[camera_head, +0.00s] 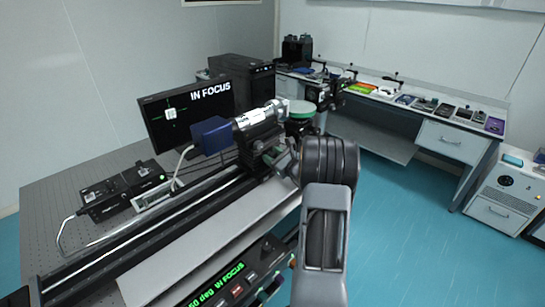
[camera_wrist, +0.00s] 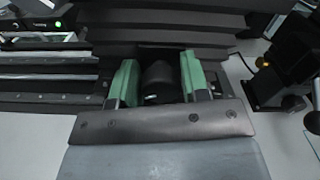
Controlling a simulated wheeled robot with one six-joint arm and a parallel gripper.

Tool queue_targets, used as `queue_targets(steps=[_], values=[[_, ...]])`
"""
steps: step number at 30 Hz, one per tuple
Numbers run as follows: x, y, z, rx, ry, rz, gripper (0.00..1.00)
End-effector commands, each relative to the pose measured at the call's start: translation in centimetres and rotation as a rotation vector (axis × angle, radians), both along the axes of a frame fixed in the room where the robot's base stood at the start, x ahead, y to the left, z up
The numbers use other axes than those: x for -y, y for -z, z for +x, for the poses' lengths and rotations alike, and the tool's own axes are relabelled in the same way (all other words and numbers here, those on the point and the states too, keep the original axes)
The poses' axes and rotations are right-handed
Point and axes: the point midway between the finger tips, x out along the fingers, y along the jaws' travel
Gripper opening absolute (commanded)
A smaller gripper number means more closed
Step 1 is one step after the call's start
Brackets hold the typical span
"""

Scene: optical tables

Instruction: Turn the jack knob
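A dark round knob (camera_wrist: 161,82), which looks like the jack knob, sits below a black stepped mount (camera_wrist: 165,28) in the wrist view. My gripper (camera_wrist: 160,84) has its two green fingers apart, one on each side of the knob. In the head view my arm hides most of the gripper and the knob. A silver lens barrel with a blue camera (camera_head: 211,135) sits above the rail (camera_head: 150,232), near the end of my arm.
A monitor (camera_head: 187,113) behind the rail reads "IN FOCUS", as does the green display (camera_head: 217,286) in front. Black boxes (camera_head: 125,190) stand on the optical table at left. In the wrist view, a black post base (camera_wrist: 285,85) stands at right. A bench (camera_head: 400,105) is behind.

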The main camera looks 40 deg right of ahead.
Motion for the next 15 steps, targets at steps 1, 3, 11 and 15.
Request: queue_targets(steps=[1, 3, 11, 15], values=[[-0.01, 0.01, 0.00, 0.000, 0.000, 0.000, 0.47], [0.00, 0.02, 0.00, 0.000, 0.000, 0.000, 0.54], [0.01, 0.02, 0.00, 0.000, 0.000, -0.001, 0.61], [0.15, 0.07, -0.45, 0.000, 0.002, -0.001, 0.61]])
